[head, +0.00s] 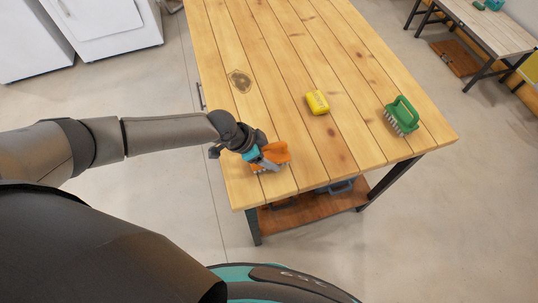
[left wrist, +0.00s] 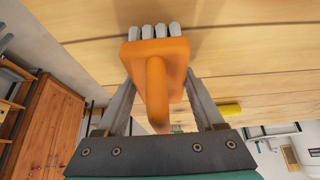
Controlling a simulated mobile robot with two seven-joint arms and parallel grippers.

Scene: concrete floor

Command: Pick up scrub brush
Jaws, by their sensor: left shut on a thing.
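An orange scrub brush (head: 279,153) with pale bristles is at the near left end of the wooden table (head: 262,60). My left gripper (head: 266,160) is shut on it. In the left wrist view the orange brush (left wrist: 157,50) sits between the two grey fingers, one on each side, with its looped handle towards the palm and its white bristles towards the planks. I cannot tell whether the bristles touch the tabletop. A second scrub brush, green (head: 402,115) with pale bristles, stands at the right side of the table. My right gripper is not in view.
A yellow sponge-like block (head: 317,102) lies mid-table, and shows in the left wrist view (left wrist: 229,110). A lower shelf (head: 300,213) holds dark items. White appliances (head: 105,25) stand at far left, another table (head: 490,27) at far right. The table's far part is clear.

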